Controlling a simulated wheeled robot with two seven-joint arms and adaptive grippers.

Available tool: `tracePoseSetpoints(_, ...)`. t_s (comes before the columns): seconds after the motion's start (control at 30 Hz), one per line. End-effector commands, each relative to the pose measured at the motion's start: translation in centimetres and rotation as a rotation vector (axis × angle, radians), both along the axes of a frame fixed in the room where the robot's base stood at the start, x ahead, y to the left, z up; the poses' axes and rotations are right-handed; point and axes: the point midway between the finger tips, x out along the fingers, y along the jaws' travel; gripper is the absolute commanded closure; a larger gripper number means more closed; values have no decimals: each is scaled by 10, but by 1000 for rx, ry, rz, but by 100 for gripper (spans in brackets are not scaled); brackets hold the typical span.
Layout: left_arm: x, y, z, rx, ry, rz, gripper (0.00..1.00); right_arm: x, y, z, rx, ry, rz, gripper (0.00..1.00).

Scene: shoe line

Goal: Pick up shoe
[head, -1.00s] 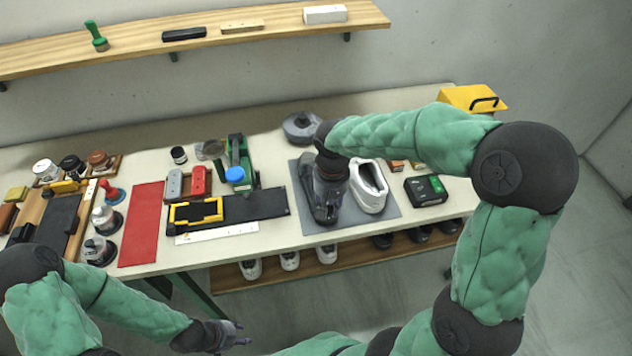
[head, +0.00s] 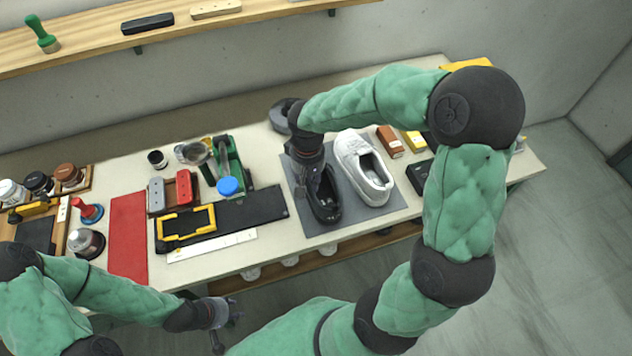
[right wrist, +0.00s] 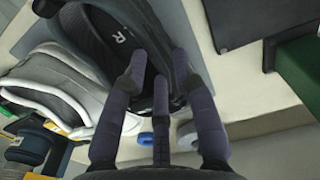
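A black shoe (head: 324,207) and a white shoe (head: 366,172) stand side by side on a grey mat (head: 372,213). My right gripper (head: 318,180) is low over the black shoe and hides part of it. In the right wrist view, my right gripper's fingers (right wrist: 160,68) are spread at the rim of the black shoe (right wrist: 95,38), apparently on both sides of its wall. Contact is not clear. The white shoe (right wrist: 62,90) lies to the left there. My left gripper (head: 226,328) is open and empty in front of the table.
A black board with a yellow frame (head: 186,222) and a red mat (head: 127,235) lie left of the shoes. Small boxes (head: 391,141) stand to the right. A wooden shelf (head: 285,8) runs along the wall. Bottles and tools crowd the table's left side.

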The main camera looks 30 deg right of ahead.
Motion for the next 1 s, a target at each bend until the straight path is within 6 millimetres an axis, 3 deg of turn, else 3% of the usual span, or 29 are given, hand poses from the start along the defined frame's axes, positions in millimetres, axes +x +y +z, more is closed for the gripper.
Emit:
tracePoseSetpoints(0.27, 1, 0, -5, 0, -1, 0, 60, -2, 0, -16, 0, 0, 1, 72)
tracePoseSetpoints(0.6, 1, 0, -20, 0, -1, 0, 60, -9, -1, -59, 1, 0, 0, 72)
tracePoseSetpoints(0.87, 1, 0, -20, 0, -1, 0, 60, -9, -1, -61, 0, -1, 0, 72)
tracePoseSetpoints(0.97, 1, 0, -20, 0, -1, 0, 60, -9, -1, -61, 0, -1, 0, 97)
tracePoseSetpoints(1.0, 1, 0, -20, 0, -1, 0, 60, -9, -1, -61, 0, -1, 0, 100)
